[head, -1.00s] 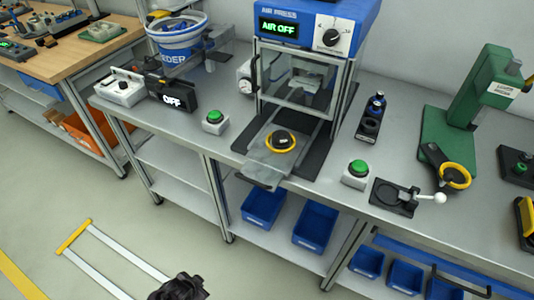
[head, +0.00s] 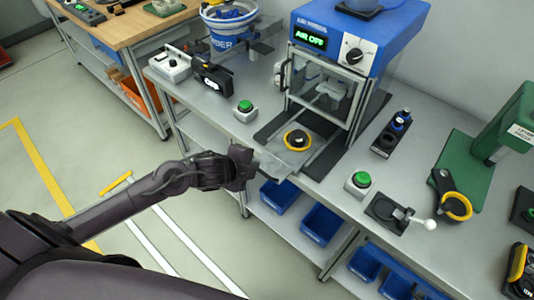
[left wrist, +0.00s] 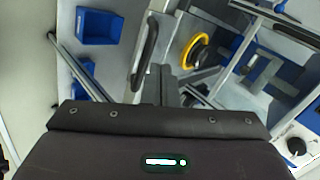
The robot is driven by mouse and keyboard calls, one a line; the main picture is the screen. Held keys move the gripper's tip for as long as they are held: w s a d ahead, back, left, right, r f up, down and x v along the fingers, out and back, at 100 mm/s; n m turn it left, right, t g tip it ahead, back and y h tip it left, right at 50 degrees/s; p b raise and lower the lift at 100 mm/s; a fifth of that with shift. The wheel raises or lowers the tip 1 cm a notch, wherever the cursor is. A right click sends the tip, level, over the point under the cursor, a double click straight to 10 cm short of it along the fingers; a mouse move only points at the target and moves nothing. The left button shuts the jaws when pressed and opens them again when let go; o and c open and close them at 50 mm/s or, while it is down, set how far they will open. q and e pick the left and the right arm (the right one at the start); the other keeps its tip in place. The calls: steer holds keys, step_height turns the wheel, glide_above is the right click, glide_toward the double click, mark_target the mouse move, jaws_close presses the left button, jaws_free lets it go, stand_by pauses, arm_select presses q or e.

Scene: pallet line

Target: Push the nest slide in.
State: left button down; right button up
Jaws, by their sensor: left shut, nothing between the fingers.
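The nest slide (head: 275,165) is a flat grey plate drawn out of the front of the blue air press (head: 385,42), with its front end over the bench edge. A yellow ring with a black centre (head: 297,140) sits on it; the ring also shows in the left wrist view (left wrist: 195,50). My left gripper (head: 250,165) is shut and empty, at the front end of the slide. Whether it touches the slide I cannot tell. The slide's front end is partly hidden behind the gripper. My right gripper is not in view.
Green push buttons stand left (head: 245,111) and right (head: 359,183) of the slide on the bench. A toggle clamp (head: 395,213) and a green lever press (head: 455,180) stand farther right. Blue bins (head: 321,224) sit on the shelf below.

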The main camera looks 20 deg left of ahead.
arm_select(q)
steer(key=a+m, duration=0.1)
steer(key=m+p, duration=0.2)
glide_toward(272, 156)
steer(key=shift+h, duration=0.3)
steer(key=x, duration=0.4)
steer(key=shift+w+a, duration=0.15)
steer(key=shift+a, duration=0.1)
steer(key=shift+x, duration=0.9)
